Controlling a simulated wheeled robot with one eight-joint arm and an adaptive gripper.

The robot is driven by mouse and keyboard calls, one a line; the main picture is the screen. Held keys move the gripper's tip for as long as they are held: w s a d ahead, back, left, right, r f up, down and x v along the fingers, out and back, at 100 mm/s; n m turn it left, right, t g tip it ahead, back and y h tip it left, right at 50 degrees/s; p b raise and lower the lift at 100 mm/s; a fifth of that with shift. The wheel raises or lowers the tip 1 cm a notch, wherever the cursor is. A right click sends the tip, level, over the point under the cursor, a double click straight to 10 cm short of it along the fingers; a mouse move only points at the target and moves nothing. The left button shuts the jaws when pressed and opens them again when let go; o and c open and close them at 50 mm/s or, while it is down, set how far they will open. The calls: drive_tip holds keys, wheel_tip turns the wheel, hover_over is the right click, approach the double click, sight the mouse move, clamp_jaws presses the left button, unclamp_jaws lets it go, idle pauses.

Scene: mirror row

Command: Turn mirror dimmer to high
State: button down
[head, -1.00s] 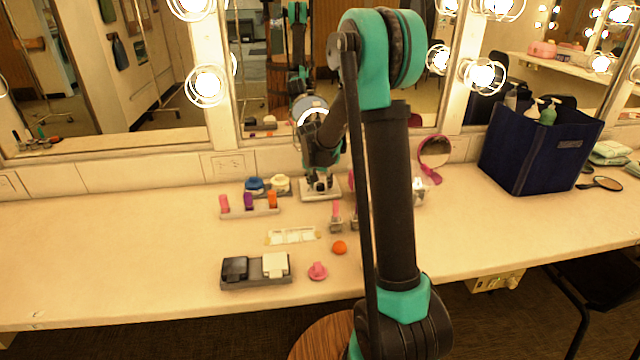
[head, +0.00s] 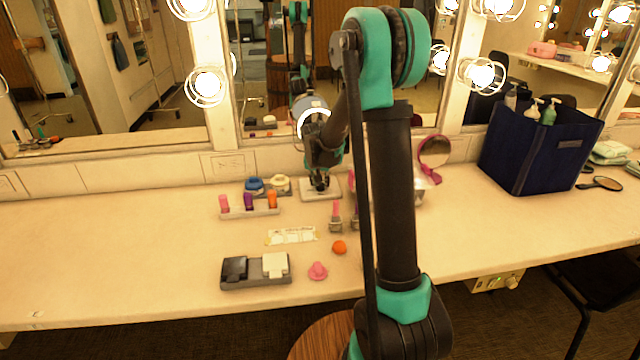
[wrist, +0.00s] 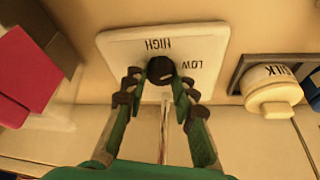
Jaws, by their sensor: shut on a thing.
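The mirror dimmer is a pale plate (head: 333,192) on the counter against the back ledge. In the wrist view the plate (wrist: 210,45) reads HIGH and LOW, upside down, with HIGH above the knob and LOW to its right. A round dark knob (wrist: 160,70) stands on the plate. My gripper (wrist: 160,88) has its fingers on either side of the knob, closed on it. In the head view my gripper (head: 320,184) points down over the plate and hides the knob. A small light mark shows on the knob, but its exact pointing direction is unclear.
The left counter is clear.

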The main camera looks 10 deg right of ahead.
drive_tip(key=n, duration=0.2)
drive_tip(key=n+y, duration=0.1)
drive_tip(key=n, duration=0.1)
drive_tip(key=n+y, duration=0.1)
drive_tip(key=n, duration=0.1)
drive_tip(key=shift+d, duration=0.25)
drive_tip(key=n+y, duration=0.1)
drive_tip(key=n, duration=0.2)
drive_tip(key=n+y, duration=0.1)
drive_tip(key=n, duration=0.2)
drive_tip(key=shift+d+n+g+y, duration=0.1)
drive_tip(key=shift+n+g+y, duration=0.2)
drive_tip(key=shift+g, duration=0.1)
drive_tip(key=c, duration=1.2)
unclamp_jaws()
drive_tip(key=shift+r, duration=0.1)
drive_tip(key=v, duration=1.1)
drive_tip(key=shift+d+r, duration=0.15)
drive_tip(key=shift+r, duration=0.25)
